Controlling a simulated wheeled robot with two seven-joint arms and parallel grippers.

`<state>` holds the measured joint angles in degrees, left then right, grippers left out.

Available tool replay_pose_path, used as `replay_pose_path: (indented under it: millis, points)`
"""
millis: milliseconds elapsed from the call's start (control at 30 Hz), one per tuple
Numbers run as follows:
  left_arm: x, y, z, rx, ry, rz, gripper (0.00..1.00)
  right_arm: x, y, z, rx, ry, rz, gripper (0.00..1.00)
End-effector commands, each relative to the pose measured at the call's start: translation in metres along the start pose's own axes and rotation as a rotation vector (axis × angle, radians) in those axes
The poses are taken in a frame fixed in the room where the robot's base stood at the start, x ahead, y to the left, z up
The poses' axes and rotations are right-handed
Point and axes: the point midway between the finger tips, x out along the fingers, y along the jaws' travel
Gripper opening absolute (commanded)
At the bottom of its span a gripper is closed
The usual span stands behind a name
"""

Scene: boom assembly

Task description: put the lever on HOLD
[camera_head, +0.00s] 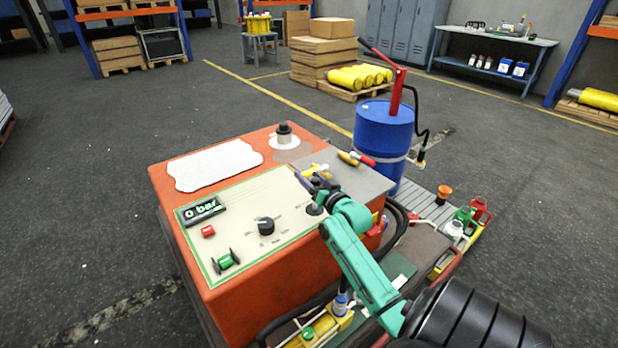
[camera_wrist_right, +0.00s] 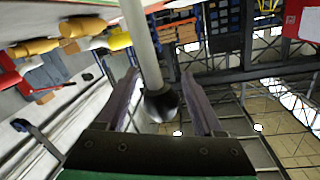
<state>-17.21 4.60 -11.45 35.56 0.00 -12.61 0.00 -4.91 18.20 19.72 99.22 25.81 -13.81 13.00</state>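The lever shows best in the right wrist view, as a pale shaft (camera_wrist_right: 140,40) ending in a dark round knob (camera_wrist_right: 160,104). In the head view my gripper mostly hides it; a dark round part (camera_head: 315,209) shows at the panel's right side. My right gripper (camera_head: 310,183) is over that side of the orange console's panel (camera_head: 240,222). In the wrist view its two fingers (camera_wrist_right: 160,98) are open on either side of the knob, with a gap at each side. The HOLD marking is too small to read. My left gripper is out of view.
The panel also has a "0 bar" display (camera_head: 203,211), a black dial (camera_head: 266,226), a red button (camera_head: 208,231) and a green control (camera_head: 226,261). Red and yellow handled tools (camera_head: 355,159) lie on the console's grey top. A blue drum (camera_head: 383,135) stands behind to the right.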

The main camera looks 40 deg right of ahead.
Motion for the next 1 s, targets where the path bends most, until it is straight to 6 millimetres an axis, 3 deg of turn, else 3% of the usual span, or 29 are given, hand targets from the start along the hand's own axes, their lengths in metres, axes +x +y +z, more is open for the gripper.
replay_pose_path:
  millis: [267, 400, 900, 1000]
  points:
    - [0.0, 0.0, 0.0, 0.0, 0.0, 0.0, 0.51, 0.0, 0.0, 0.0, -0.002, 0.0, 0.0, 0.69]
    - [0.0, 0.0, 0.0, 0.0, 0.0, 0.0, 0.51, -0.011, 0.0, 0.001, -0.003, -0.002, 0.0, 0.69]
    - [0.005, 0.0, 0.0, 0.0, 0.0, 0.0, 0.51, -0.126, 0.001, 0.002, -0.003, -0.005, 0.002, 0.69]
    - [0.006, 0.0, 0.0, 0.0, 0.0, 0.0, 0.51, -0.139, 0.001, 0.002, -0.002, -0.003, 0.001, 0.69]
